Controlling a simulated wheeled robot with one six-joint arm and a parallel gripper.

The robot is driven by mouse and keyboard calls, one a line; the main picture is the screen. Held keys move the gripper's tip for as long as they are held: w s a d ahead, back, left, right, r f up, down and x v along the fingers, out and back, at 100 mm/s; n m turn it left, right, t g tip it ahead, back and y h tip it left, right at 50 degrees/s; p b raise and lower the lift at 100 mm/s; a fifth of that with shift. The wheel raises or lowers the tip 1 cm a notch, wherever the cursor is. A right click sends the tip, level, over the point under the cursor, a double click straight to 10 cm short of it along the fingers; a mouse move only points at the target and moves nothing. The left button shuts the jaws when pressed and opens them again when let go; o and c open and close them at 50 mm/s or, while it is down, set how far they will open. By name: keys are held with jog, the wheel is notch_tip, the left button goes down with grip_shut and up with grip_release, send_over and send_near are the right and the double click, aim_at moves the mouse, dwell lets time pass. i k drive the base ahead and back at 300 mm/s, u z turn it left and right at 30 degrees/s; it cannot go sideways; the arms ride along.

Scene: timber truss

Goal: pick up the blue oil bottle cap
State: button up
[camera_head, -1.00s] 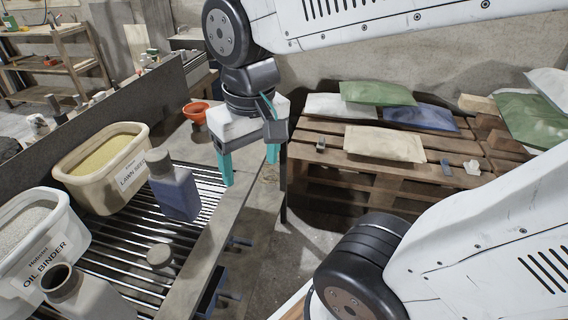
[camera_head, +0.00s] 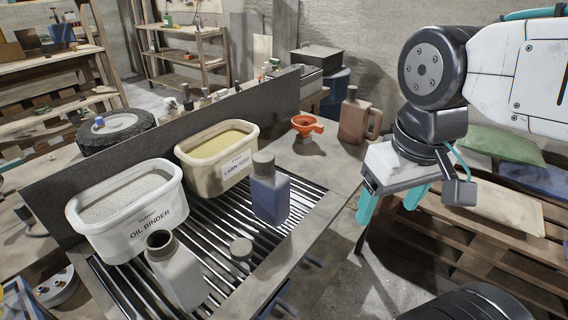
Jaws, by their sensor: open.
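A blue bottle (camera_head: 270,198) stands upright on the slatted grate, with a grey cap (camera_head: 263,164) on its top. A grey bottle (camera_head: 177,275) with an open dark mouth stands nearer, at the front left of the grate. A loose grey cap (camera_head: 241,249) lies on the slats between the two bottles. My gripper (camera_head: 387,212) is open and empty, its teal fingers pointing down. It hangs to the right of the blue bottle, past the bench's right edge, apart from both caps.
An oil binder tub (camera_head: 128,241) and a lawn seed tub (camera_head: 238,177) stand behind the bottles along a dark back panel (camera_head: 60,180). An orange funnel (camera_head: 307,125) and a brown jug (camera_head: 353,125) stand at the bench's far end. Pallets with sacks (camera_head: 490,195) lie to the right.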

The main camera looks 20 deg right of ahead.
aim_at(263, 159)
jog(key=k, duration=0.5)
jog(key=z, duration=1.05)
jog(key=i, duration=0.75)
jog(key=u, duration=1.6)
